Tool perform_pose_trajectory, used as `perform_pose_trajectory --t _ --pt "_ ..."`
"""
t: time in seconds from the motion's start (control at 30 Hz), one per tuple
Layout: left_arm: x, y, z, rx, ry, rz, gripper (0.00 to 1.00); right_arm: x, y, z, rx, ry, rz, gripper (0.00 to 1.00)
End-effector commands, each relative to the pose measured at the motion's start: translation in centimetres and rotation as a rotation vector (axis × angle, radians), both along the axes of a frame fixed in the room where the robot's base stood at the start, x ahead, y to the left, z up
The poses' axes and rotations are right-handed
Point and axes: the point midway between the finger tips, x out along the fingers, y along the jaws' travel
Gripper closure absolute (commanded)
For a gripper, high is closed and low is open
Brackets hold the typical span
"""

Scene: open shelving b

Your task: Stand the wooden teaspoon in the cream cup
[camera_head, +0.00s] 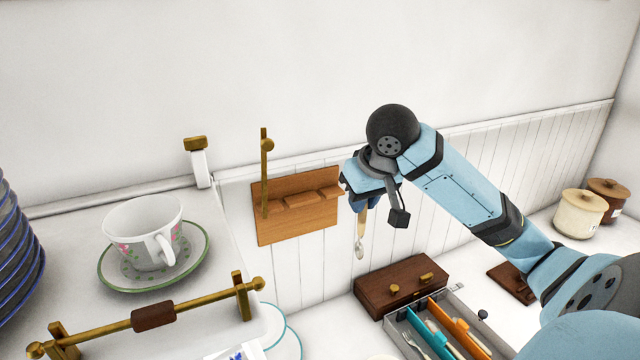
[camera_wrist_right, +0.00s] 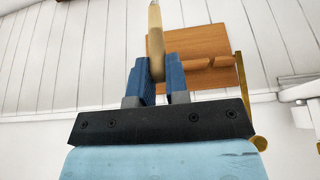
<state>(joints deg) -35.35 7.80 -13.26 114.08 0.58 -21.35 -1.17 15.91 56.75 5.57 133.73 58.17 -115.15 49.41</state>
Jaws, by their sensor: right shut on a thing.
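My right gripper (camera_head: 362,205) hangs in front of the white panelled wall, beside the wooden wall rack. Its blue fingers are shut on a pale wooden spoon (camera_head: 361,232), which hangs down with its lighter end lowest, above the dark wooden box. In the right wrist view the spoon (camera_wrist_right: 155,40) stands out between the blue fingertips (camera_wrist_right: 158,75). A white cup (camera_head: 150,240) with pink flowers stands upright on a green-rimmed saucer (camera_head: 112,275) at the left. I cannot make out a plainly cream cup; a pale rim shows at the bottom edge. My left gripper is not in view.
The wooden rack (camera_head: 298,222) hangs on the wall. A brass rail (camera_head: 195,305) edges the left shelf; blue plates (camera_head: 15,250) stack at far left. Below are a dark wooden box (camera_head: 385,297) and a cutlery tray (camera_head: 470,327). Lidded jars (camera_head: 579,215) stand at right.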

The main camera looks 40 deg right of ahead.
Motion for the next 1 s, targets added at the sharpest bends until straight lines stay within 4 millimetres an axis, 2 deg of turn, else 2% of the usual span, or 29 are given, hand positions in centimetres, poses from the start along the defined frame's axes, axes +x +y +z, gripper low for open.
perform_pose_trajectory --t 0.5,0.83,0.9,1.0 --pt "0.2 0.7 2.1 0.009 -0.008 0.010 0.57 11.4 -3.6 0.3 0.002 -0.001 -0.002 1.00" --pt "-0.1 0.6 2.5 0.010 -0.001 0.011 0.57 14.8 -4.6 0.2 0.002 0.000 -0.001 1.00" --pt "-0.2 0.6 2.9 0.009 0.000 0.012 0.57 16.1 -5.1 0.3 0.002 -0.001 -0.002 1.00" --pt "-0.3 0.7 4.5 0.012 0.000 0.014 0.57 16.5 -5.2 0.8 0.001 0.003 0.000 1.00"
